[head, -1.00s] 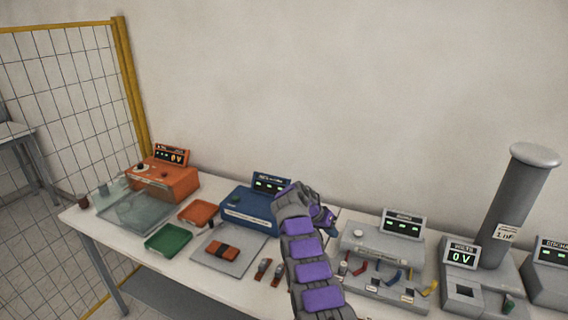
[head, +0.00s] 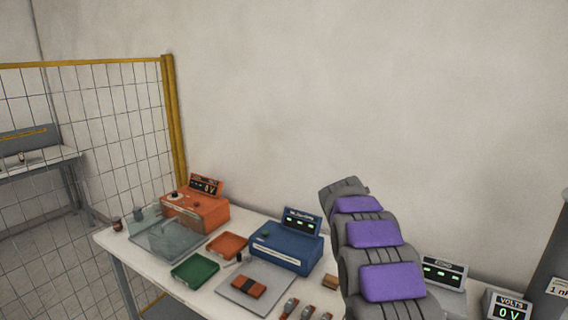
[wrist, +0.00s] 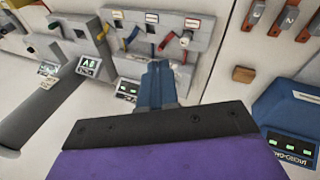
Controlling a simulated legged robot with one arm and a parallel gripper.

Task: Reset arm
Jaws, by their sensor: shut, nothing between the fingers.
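My arm (head: 375,245), grey with purple pads, rises from the lower right of the head view and stands in front of the bench. Its far end reaches up against the bare wall, and I cannot make out my fingers there. In the wrist view my gripper (wrist: 160,72) shows as narrow blue-grey fingers beyond the dark edge and purple cover. The fingers are shut and hold nothing. They point over a grey panel (wrist: 150,38) with coloured levers. I cannot tell how far they are above it.
The white bench holds an orange unit (head: 195,211), a blue unit (head: 285,248), a green tray (head: 195,269), an orange tray (head: 228,245) and a grey plate (head: 234,289). A grey column (wrist: 45,112) shows in the wrist view. A mesh fence (head: 90,130) stands left. The wall area above is clear.

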